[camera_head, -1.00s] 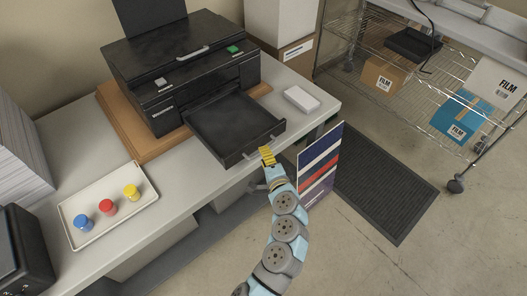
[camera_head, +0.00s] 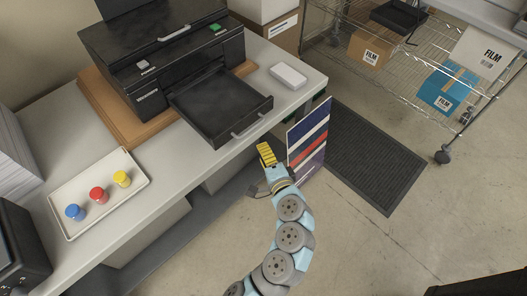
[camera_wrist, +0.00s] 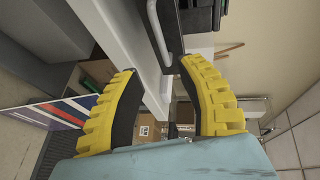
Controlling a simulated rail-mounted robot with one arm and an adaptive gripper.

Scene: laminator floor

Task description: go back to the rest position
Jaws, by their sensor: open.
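My gripper (camera_head: 266,152) is in front of the table's front edge, clear of the black printer's pulled-out tray (camera_head: 222,108). In the wrist view my gripper (camera_wrist: 158,80) has its two yellow fingers spread apart with nothing between them. The tray's metal handle (camera_head: 250,126) is apart from the fingers, up and left of them in the head view. The handle also shows in the wrist view (camera_wrist: 158,32), beyond the fingers. My arm reaches up from the bottom of the head view.
The table (camera_head: 185,180) holds a white tray (camera_head: 131,198) with blue, red and yellow capped jars, and a small white box (camera_head: 288,76). A striped board (camera_head: 308,140) stands close right of my gripper. A dark mat (camera_head: 365,155) and a wire rack (camera_head: 400,75) are farther right. Floor at lower right is mostly clear.

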